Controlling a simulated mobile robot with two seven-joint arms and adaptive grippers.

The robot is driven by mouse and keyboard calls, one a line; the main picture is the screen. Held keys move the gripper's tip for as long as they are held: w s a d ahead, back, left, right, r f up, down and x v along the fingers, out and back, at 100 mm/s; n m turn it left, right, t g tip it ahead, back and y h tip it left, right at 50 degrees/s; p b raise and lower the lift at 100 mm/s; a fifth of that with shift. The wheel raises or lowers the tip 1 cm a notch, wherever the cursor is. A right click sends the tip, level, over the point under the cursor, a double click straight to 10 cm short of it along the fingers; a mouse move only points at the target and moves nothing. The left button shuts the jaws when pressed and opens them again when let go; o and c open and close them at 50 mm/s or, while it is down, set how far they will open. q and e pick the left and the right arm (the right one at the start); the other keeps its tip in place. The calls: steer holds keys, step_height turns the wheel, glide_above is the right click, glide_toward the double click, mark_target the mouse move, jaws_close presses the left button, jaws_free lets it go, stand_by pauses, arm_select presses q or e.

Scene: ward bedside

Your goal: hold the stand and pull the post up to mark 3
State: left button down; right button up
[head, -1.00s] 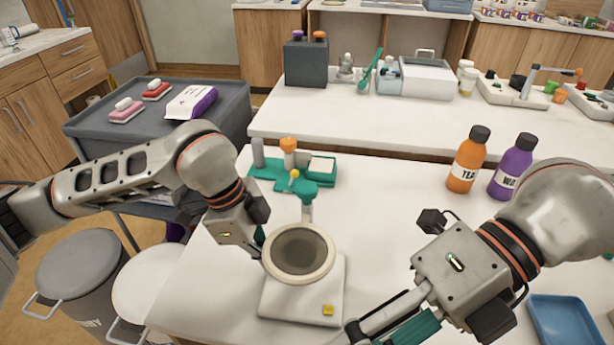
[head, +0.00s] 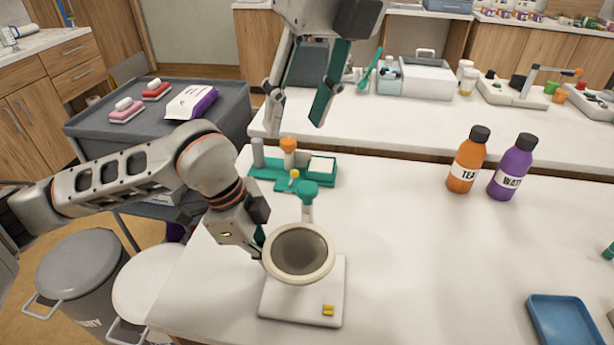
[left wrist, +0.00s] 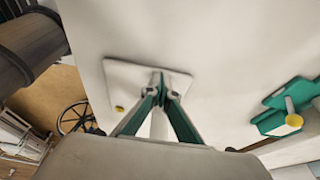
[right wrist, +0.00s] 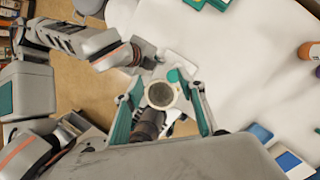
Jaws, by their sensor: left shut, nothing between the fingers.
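The stand has a white base plate (head: 320,312) with a yellow tab, on the table's near part. A round cream-rimmed head with a grey face (head: 300,253) covers much of the base and post. A teal knob (head: 307,190) tops a pale post piece (head: 308,212) behind the head. No mark numbers are readable. My left gripper is low beside the stand, its tips hidden by the head; in the left wrist view its fingers (left wrist: 163,86) meet over the base plate. My right gripper (head: 295,128) is open and empty, high up; the right wrist view shows the head (right wrist: 161,94) between its fingers, below.
A teal tray (head: 262,184) with small items stands behind the stand. An orange bottle (head: 466,165) and a purple bottle (head: 511,170) stand to the right. A blue tray (head: 565,325) lies at the near right. The table between is clear.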

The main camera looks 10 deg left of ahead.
mark_target(307, 187)
steer(key=f+h, duration=0.1)
steer(key=f, duration=0.2)
steer(key=f+h, duration=0.1)
steer(key=f, duration=0.3)
steer(key=d+f+g+h, duration=0.1)
steer(key=f, duration=0.3)
steer(key=shift+s+d+n, duration=0.1)
steer(key=shift+s+n, duration=0.2)
steer(key=shift+n, duration=0.1)
jaws_close()
steer(key=shift+r, duration=0.15)
